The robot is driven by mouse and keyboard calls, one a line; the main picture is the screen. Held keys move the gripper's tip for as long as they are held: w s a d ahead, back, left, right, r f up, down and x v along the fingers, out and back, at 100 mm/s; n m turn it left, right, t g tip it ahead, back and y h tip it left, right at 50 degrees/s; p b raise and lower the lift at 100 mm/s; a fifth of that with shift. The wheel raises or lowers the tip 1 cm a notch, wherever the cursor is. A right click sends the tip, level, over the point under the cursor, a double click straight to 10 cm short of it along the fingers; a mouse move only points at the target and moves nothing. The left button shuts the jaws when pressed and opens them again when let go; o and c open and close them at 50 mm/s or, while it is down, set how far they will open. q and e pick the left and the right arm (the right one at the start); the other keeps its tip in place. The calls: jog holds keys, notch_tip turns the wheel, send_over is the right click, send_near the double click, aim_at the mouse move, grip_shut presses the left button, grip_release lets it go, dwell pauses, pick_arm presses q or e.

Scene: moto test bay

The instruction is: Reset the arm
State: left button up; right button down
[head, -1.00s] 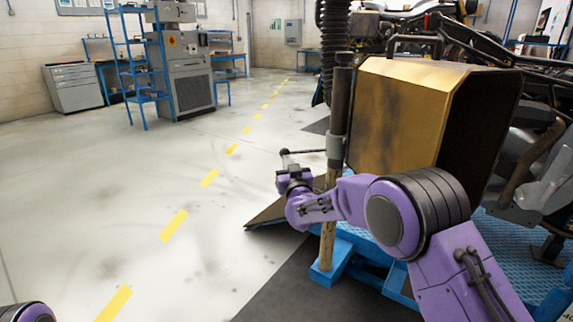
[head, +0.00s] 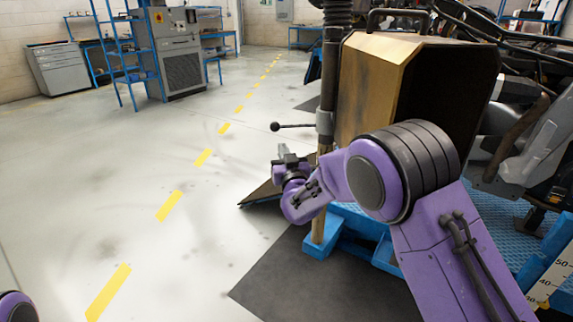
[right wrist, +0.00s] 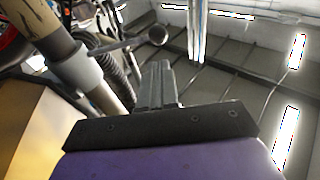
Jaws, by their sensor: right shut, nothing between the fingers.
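My right arm is purple with black bands, bent at the elbow in the head view. Its small dark gripper (head: 287,152) points up and is shut and empty. It is below and apart from the black-knobbed lever (head: 296,126) on the upright pole (head: 325,100). In the right wrist view the shut fingers (right wrist: 156,80) point up, with the lever's knob (right wrist: 158,35) above them and clear of them. Only a purple piece of my left arm shows at the lower left corner of the head view; its gripper is out of view.
A gold, dark-faced box (head: 370,85) stands close beside my right arm. The pole stands by a blue platform (head: 320,240), with a black hose (head: 335,45) above. A grey cabinet machine (head: 182,70) and blue shelf (head: 122,55) stand far back. The floor at left is open.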

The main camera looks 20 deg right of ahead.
jog(key=s+d+f+m+g, duration=0.2)
jog(key=s+f+g, duration=0.4)
jog(key=s+f, duration=1.05)
jog(key=s+d+f+m+g, duration=0.25)
jog(key=s+f+g, duration=0.35)
jog(key=s+f, duration=1.1)
jog(key=s+f+g, duration=0.2)
jog(key=s+f, duration=0.2)
jog(key=s, duration=0.4)
jog(key=s+f+g, duration=0.3)
jog(key=s+f, duration=0.1)
jog(key=s, duration=0.3)
notch_tip(320, 180, up, 15)
jog(key=p, duration=1.5)
jog(key=shift+s+r+h, duration=0.15)
jog(key=shift+s+h, duration=0.15)
